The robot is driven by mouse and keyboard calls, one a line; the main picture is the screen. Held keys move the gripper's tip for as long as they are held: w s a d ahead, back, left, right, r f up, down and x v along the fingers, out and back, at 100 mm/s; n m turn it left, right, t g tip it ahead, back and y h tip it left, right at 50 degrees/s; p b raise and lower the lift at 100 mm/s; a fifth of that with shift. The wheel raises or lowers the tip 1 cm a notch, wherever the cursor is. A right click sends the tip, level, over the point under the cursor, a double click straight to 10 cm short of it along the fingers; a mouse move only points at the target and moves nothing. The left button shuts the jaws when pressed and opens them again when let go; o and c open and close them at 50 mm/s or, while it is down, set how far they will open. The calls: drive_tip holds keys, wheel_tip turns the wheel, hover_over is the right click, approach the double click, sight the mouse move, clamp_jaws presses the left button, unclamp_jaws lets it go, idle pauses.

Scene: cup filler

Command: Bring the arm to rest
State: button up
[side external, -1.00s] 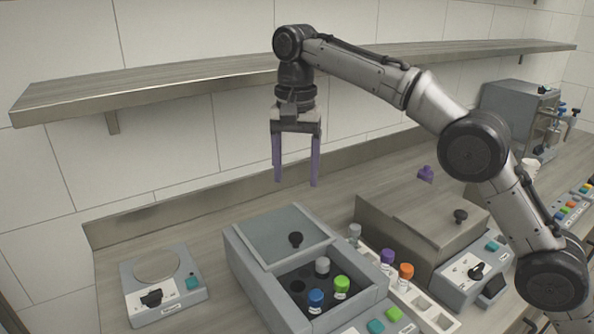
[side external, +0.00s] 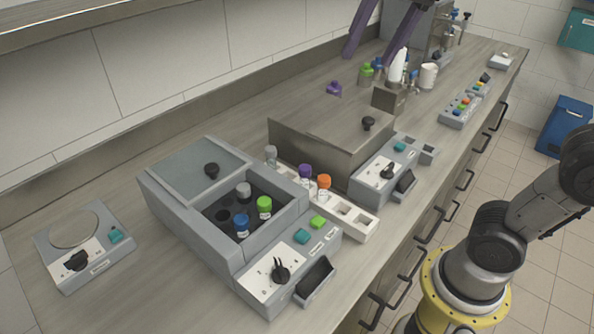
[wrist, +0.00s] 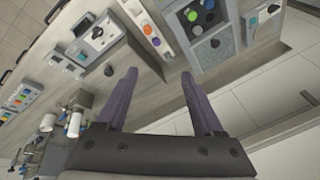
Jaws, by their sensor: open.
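My gripper (side external: 368,58) shows at the top edge of the side view, with only its two purple fingers in the picture. They are spread apart with nothing between them. The wrist view also shows the fingers (wrist: 158,74) open and empty, high above the worktop. My arm's lower links and yellow-ringed base show at the right of the side view; the links between them and the gripper are out of the picture.
A grey box (side external: 165,200) with capped vials inside stands on the counter (side external: 120,165). A white rack (side external: 355,220) holds vials with purple and orange caps. A steel box (side external: 330,130), a switch panel (side external: 470,105) and a small scale (side external: 85,245) stand around. A shelf (side external: 40,20) runs along the wall.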

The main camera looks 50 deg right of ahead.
drive_tip(key=s+d+f+n, duration=0.1)
drive_tip(key=s+f+n, duration=0.3)
drive_tip(key=f, duration=0.4)
drive_tip(key=s+d+f+n+t, duration=0.1)
drive_tip(key=s+f+n, duration=0.2)
drive_tip(key=s+f, duration=0.3)
drive_tip(key=shift+f+n+t, duration=0.3)
drive_tip(key=shift+f+n, duration=0.1)
drive_tip(key=shift+f, duration=1.3)
